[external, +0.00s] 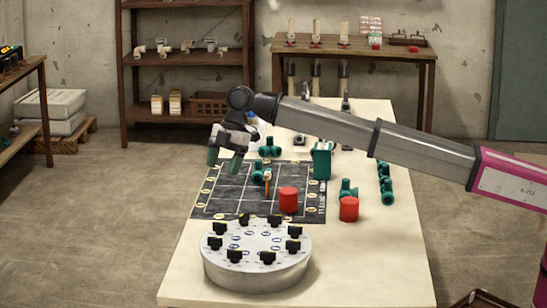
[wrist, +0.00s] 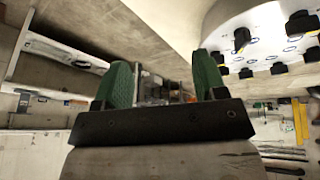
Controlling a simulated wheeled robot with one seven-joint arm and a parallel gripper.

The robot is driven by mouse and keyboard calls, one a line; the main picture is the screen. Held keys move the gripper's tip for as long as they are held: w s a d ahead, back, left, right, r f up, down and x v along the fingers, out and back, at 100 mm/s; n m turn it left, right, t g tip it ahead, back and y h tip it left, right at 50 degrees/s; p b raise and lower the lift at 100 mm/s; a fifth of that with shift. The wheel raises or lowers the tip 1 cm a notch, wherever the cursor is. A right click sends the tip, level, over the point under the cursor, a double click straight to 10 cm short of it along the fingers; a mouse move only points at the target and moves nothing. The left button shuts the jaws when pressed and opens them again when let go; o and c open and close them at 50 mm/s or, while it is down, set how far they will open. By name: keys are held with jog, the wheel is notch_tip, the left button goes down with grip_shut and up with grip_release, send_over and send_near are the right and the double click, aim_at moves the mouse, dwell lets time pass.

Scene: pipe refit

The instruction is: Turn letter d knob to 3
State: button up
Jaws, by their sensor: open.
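A round grey-white panel (external: 258,262) stands at the near end of the table, with several black knobs (external: 268,257) in a ring on its top. Blue rings and small marks show beside the knobs. The letters and numbers are too small to read, so I cannot tell which knob is d or where it points. My gripper (external: 224,162) has green fingertips, is open and empty, and hangs in the air beyond the panel. In the wrist view the two fingers of my gripper (wrist: 161,82) are apart, and part of the panel (wrist: 262,22) shows at upper right.
A black grid mat (external: 228,203) lies behind the panel. A red cylinder (external: 288,200) stands on the mat, and another (external: 349,209) is at its right. Green pipe fittings (external: 385,185) lie along the table's right side. Bare table (external: 375,265) lies right of the panel.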

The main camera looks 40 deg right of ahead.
aim_at(215, 237)
jog(key=s+a+r+n+g+h, duration=0.1)
jog(key=s+a+n, duration=0.1)
jog(key=s+a, duration=0.55)
jog(key=s+a+r+n+g, duration=0.1)
jog(key=s+a+n+g, duration=0.15)
jog(key=s+a, duration=0.55)
jog(key=shift+t, duration=0.35)
jog(key=x, duration=0.3)
jog(key=d+x, duration=0.1)
jog(key=x, duration=0.3)
jog(key=s+x, duration=0.1)
jog(key=x, duration=0.2)
jog(key=shift+s+d+f, duration=0.1)
jog(key=shift+d+f, duration=0.05)
jog(key=shift+f, duration=0.15)
jog(key=c, duration=0.9)
